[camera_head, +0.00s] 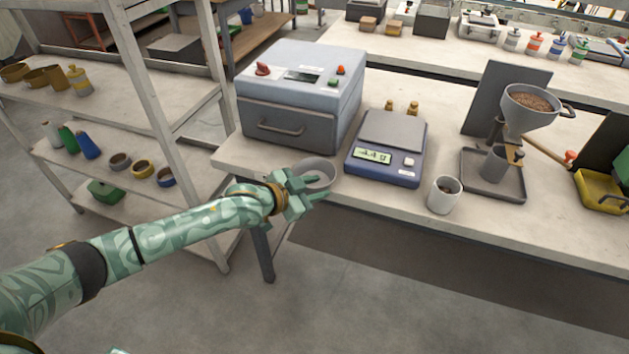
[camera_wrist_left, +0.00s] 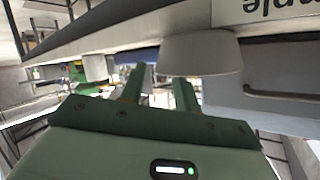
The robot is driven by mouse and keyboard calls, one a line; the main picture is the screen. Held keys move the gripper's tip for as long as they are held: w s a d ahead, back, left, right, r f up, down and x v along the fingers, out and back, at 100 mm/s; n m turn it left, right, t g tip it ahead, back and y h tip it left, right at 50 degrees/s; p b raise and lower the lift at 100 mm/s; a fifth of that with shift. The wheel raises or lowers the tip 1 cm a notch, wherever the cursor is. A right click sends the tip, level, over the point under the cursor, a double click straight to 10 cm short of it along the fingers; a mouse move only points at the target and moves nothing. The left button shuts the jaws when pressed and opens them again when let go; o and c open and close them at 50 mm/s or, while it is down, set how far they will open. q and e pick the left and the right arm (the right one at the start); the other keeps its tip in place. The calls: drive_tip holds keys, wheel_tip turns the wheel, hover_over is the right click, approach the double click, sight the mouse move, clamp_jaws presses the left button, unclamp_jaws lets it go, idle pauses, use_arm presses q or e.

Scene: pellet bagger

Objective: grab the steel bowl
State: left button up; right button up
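The steel bowl (camera_head: 318,172) is a small grey bowl on the bench near its front left edge, between the grey drawer box and the blue scale. My left gripper (camera_head: 302,188) is at the bowl's near side, with its fingers apart. In the left wrist view the bowl (camera_wrist_left: 200,54) is just beyond the fingertips of my left gripper (camera_wrist_left: 160,80), offset to the right. One finger overlaps the bowl in that view. I cannot tell whether a finger touches it. My right gripper is not in view.
The drawer box (camera_head: 300,95) stands behind the bowl, and the scale (camera_head: 388,147) to its right. A shelf rack (camera_head: 150,110) stands left of the bench.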

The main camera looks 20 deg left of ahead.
use_arm(q)
drive_tip(key=x, duration=0.2)
drive_tip(key=shift+w+d+f+b, duration=0.15)
drive_tip(key=shift+w+f+b, duration=0.1)
drive_tip(key=shift+b, duration=0.15)
drive_tip(key=shift+r, duration=0.1)
drive_tip(key=shift+s, duration=0.1)
drive_tip(key=shift+c, duration=0.3)
clamp_jaws()
drive_tip(key=shift+r, duration=0.15)
